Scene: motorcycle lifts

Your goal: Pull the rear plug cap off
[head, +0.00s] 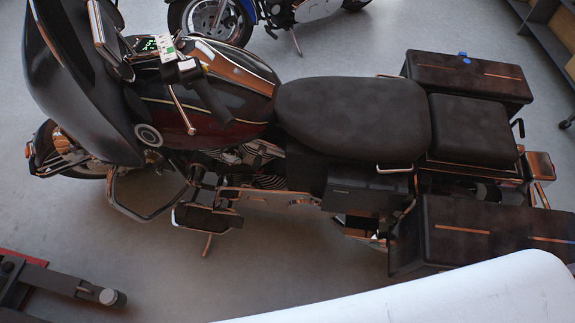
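A dark red and black touring motorcycle (352,118) stands across the head view, its front wheel at the left and its saddlebags at the right. Its finned engine (262,152) shows partly below the fuel tank (232,85) and the front of the seat. I cannot make out the rear plug cap; the engine area is small and dark, and the tank and seat cover part of it. Neither of my grippers is in the head view.
A second, blue motorcycle (215,18) stands at the top. A dark metal and red piece of equipment (60,283) lies at the lower left. Shelving (548,40) is at the upper right. Grey floor (150,275) is clear below the engine.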

